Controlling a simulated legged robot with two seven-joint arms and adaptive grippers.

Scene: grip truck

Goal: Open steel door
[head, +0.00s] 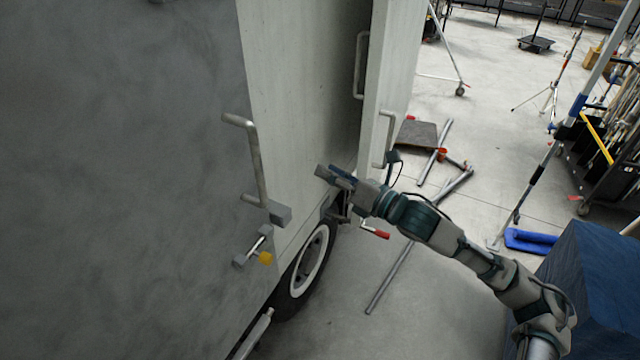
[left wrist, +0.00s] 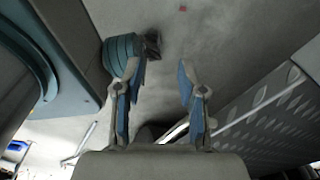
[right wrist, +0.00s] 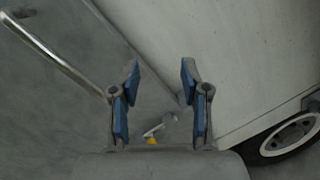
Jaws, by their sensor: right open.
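The grey steel door (head: 120,170) fills the left of the head view, a flat panel along the pale truck side (head: 300,100). It has a bent metal handle (head: 255,160) and, below that, a small latch with a yellow knob (head: 265,258). My right gripper (head: 332,177) is open and empty, right of the handle and apart from it. In the right wrist view the handle (right wrist: 55,55) is at the upper left and the yellow knob (right wrist: 152,140) lies between the open fingers, farther off. My left gripper (left wrist: 154,80) is open and empty, outside the head view.
A truck wheel (head: 308,262) is below the right gripper. A pale panel with handles (head: 388,137) stands out just behind it. Metal rods (head: 395,275) lie on the floor. A blue box (head: 590,280) is at the lower right. Tripods and a cart stand farther back.

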